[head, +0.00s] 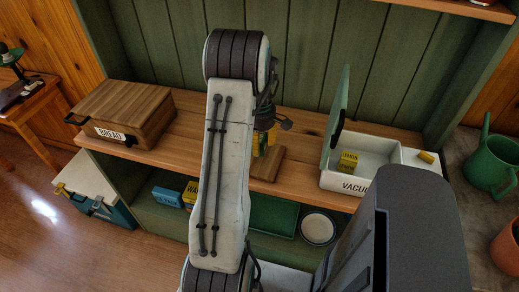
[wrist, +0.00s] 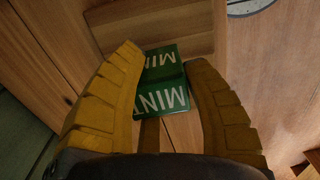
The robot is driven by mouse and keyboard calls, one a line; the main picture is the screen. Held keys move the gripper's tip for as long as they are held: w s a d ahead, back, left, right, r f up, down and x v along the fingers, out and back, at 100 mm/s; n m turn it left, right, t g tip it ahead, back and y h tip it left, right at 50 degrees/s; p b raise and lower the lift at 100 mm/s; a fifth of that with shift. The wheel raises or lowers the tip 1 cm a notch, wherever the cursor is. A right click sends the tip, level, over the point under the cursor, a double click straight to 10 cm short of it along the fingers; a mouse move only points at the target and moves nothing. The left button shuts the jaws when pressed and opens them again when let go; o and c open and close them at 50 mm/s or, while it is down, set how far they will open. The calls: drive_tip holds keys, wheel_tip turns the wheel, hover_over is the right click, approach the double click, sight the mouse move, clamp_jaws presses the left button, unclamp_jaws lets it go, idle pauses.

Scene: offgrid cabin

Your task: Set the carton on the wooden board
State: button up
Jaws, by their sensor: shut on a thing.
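The carton (wrist: 160,98) is green with white MINT lettering on two faces. In the wrist view it sits between the two yellow fingers of my gripper (wrist: 164,58), which is shut on it. The wooden board (head: 267,164) lies on the shelf in the head view, just right of my arm and partly hidden by it. In the wrist view the board (wrist: 150,27) shows beyond the carton. Whether the carton touches the board I cannot tell. In the head view my arm hides most of my gripper and the carton.
A wooden bread box (head: 130,112) stands on the shelf at left. A white box (head: 372,158) with a raised green lid and small yellow cartons (head: 348,161) stands at right. A green watering can (head: 490,165) is far right. Below are a green tray (head: 272,215) and a plate (head: 318,228).

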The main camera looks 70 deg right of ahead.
drive_tip(key=shift+f, duration=1.6)
drive_tip(key=shift+f, duration=0.2)
drive_tip(key=o, duration=1.1)
drive_tip(key=shift+r, duration=0.1)
wheel_tip(320, 180, up, 12)
drive_tip(key=shift+d+f, duration=0.1)
drive_tip(key=shift+r, duration=0.2)
